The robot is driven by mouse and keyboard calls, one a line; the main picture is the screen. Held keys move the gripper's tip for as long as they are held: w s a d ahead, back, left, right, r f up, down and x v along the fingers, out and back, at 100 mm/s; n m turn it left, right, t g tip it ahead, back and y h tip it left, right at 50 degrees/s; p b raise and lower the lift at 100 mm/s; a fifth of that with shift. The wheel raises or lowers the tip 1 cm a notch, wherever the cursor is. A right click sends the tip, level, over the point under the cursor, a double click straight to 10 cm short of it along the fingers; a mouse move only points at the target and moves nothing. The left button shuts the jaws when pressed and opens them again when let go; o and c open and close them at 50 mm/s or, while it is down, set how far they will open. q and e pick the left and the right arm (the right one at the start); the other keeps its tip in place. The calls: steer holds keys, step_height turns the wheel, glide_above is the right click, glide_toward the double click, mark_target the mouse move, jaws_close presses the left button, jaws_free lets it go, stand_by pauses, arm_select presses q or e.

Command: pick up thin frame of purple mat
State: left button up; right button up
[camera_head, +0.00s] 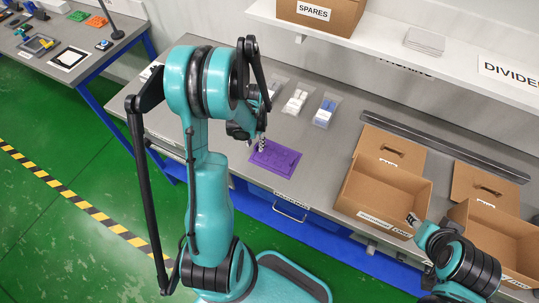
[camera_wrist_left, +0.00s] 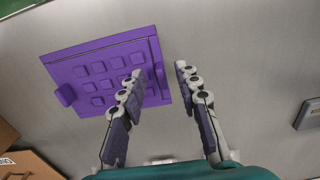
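My left gripper (camera_wrist_left: 158,82) is open and empty there. One finger overlaps the mat's right part in the picture; the other is over bare bench, so the strip shows between them. Whether a finger touches the mat cannot be told. My right gripper (camera_head: 414,221) shows only in small part at lower right.
Clear bags (camera_head: 296,101) with white and blue parts lie behind the mat. Open cardboard boxes (camera_head: 383,196) stand to the right, before a long dark bar (camera_head: 440,145). A shelf with a SPARES box (camera_head: 318,14) overhangs the back. Bench around the mat is clear.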

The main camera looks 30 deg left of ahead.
arm_select(q)
steer(key=shift+f, duration=0.55)
jaws_close()
steer(key=shift+r, duration=0.2)
